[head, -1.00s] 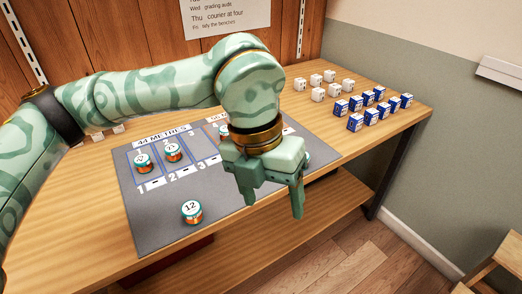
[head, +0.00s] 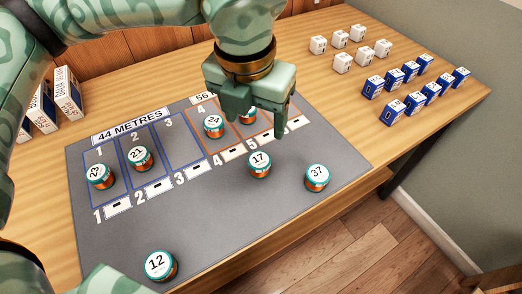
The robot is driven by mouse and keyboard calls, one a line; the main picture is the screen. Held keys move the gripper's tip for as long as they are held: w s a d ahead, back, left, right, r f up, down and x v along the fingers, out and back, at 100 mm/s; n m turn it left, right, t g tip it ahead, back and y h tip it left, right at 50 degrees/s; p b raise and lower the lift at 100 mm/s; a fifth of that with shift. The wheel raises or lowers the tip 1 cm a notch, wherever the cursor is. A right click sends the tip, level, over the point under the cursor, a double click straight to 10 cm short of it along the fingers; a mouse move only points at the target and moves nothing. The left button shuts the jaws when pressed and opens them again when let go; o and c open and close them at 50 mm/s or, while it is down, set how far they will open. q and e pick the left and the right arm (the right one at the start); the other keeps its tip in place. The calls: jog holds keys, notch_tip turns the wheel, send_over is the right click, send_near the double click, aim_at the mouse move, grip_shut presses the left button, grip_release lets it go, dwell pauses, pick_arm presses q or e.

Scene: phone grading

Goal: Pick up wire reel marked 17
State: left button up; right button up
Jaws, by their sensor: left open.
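The wire reel marked 17 (head: 260,165) stands upright on the grey mat (head: 215,225), just below the orange-outlined columns. It has a teal rim, a white top and a copper-coloured side. My left gripper (head: 258,125) is open above the mat, with its fingers pointing down, a little above the reel in the picture. Nothing is between its fingers. Other reels are 37 (head: 317,178) to the right, 24 (head: 213,126), 21 (head: 140,158), one at the far left (head: 100,176) and 12 (head: 161,265). Another reel (head: 248,117) is partly hidden behind the gripper. My right gripper is not in view.
White boxes (head: 342,62) and blue boxes (head: 397,107) stand in rows on the wooden table (head: 345,115) at the right. More boxes (head: 68,93) stand at the left edge. The mat's front middle is clear. The table's front edge drops to the floor (head: 345,250).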

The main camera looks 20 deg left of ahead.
pick_arm(q)
notch_tip(320, 180, down, 3)
jog(key=b, duration=0.3)
send_over(259, 160)
notch_tip(259, 160, down, 5)
jog(key=shift+a+f, duration=0.1)
jog(key=shift+f, duration=0.1)
notch_tip(259, 160, down, 5)
jog(key=b, duration=0.3)
jog(key=shift+f, duration=0.1)
jog(key=shift+w+f, duration=0.15)
jog(key=shift+f, duration=0.2)
jog(key=shift+r, duration=0.15)
jog(key=c, duration=1.1)
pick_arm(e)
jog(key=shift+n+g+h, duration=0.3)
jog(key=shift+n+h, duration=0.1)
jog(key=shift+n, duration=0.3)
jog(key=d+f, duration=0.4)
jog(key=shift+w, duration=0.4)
